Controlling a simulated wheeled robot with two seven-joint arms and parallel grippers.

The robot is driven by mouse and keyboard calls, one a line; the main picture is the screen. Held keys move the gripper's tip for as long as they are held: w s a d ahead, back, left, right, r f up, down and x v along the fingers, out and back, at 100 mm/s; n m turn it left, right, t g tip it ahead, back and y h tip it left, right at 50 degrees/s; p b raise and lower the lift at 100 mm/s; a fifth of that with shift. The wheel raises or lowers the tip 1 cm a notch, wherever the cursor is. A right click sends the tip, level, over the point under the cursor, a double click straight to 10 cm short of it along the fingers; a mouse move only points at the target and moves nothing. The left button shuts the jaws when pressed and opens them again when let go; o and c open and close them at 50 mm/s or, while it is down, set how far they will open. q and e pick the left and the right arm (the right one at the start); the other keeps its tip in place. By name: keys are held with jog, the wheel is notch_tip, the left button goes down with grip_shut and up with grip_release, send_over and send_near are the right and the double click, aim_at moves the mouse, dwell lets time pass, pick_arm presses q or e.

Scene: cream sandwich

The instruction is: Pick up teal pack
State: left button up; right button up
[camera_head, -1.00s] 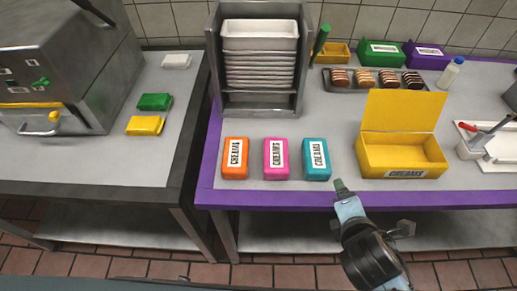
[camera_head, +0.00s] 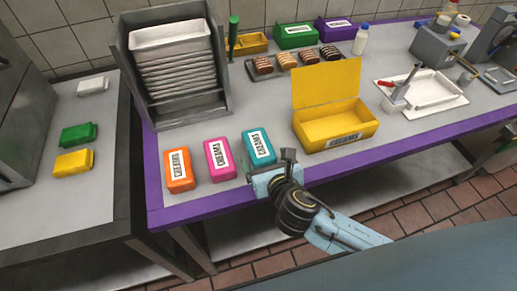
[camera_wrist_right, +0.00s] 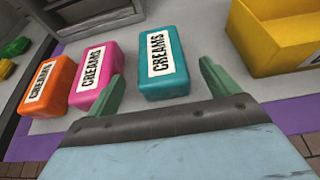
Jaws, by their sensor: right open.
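The teal pack (camera_head: 259,147) with a white CREAMS label lies on the purple-edged counter, at the right end of a row of three packs. My right gripper (camera_head: 276,163) is at the counter's front edge, close to the near end of the teal pack. In the right wrist view the teal pack (camera_wrist_right: 163,64) lies ahead, between and beyond the two green fingertips of the gripper (camera_wrist_right: 162,80). The fingers are spread apart with nothing between them. My left gripper is not in view.
A pink pack (camera_head: 219,160) and an orange pack (camera_head: 179,169) lie left of the teal one. An open yellow box (camera_head: 340,125) stands to its right. A tray rack (camera_head: 183,110) stands behind the packs. Bare counter lies between the packs and the rack.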

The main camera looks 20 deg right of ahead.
aim_at(260, 151)
jog(key=x, duration=0.3)
jog(key=b+x, duration=0.1)
jog(key=x, duration=0.2)
jog(key=shift+s+d+f, duration=0.1)
jog(key=shift+s+f, duration=0.1)
jog(key=shift+f, duration=0.15)
jog(key=c, duration=1.1)
